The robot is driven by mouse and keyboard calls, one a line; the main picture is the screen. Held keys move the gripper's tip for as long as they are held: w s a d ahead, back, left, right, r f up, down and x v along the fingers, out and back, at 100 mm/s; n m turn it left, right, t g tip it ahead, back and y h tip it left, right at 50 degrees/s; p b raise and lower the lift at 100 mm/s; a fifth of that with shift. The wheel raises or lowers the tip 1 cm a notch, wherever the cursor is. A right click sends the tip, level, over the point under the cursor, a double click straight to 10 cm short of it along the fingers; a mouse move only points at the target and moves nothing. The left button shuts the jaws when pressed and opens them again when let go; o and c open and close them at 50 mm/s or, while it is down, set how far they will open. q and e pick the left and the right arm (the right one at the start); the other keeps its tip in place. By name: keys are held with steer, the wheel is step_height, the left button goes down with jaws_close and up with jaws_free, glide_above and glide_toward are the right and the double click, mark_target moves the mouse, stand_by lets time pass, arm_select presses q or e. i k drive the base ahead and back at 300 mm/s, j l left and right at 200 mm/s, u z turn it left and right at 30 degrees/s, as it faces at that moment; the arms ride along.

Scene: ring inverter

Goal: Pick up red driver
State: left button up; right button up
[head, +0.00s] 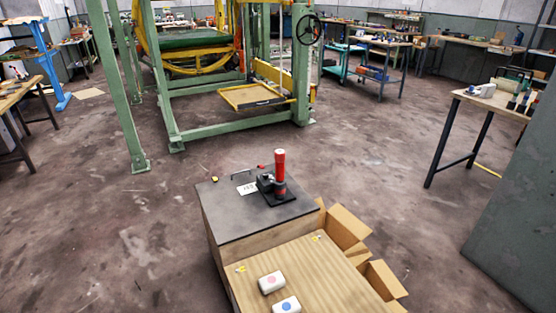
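The red driver (280,166) appears as a red, upright cylinder with a dark lower part. It stands at a black fixture (267,184) on the dark grey top (228,211) of a wooden bench, near the middle of the head view. Its lower end is partly hidden by the fixture, so I cannot tell whether it sits in it or beside it. Neither of my grippers shows in the head view, and nothing touches the red cylinder.
A white label (247,188), a thin black handle-like piece (241,171) and small red and yellow bits lie near the fixture. The lower wooden surface (300,258) holds two white blocks (271,283) (287,306). Open cardboard boxes (346,227) stand right. A green frame (175,120) stands behind; floor between is clear.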

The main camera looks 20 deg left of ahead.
mark_target(280, 154)
steer(key=i+j+z, duration=0.1)
steer(key=j+z, duration=0.15)
steer(key=j, duration=0.45)
steer(key=j+z, duration=0.25)
steer(key=j, duration=0.45)
steer(key=j+z, duration=0.25)
steer(key=j, duration=0.45)
steer(key=k+j+z, duration=0.15)
steer(key=j+z, duration=0.15)
steer(key=j, duration=0.35)
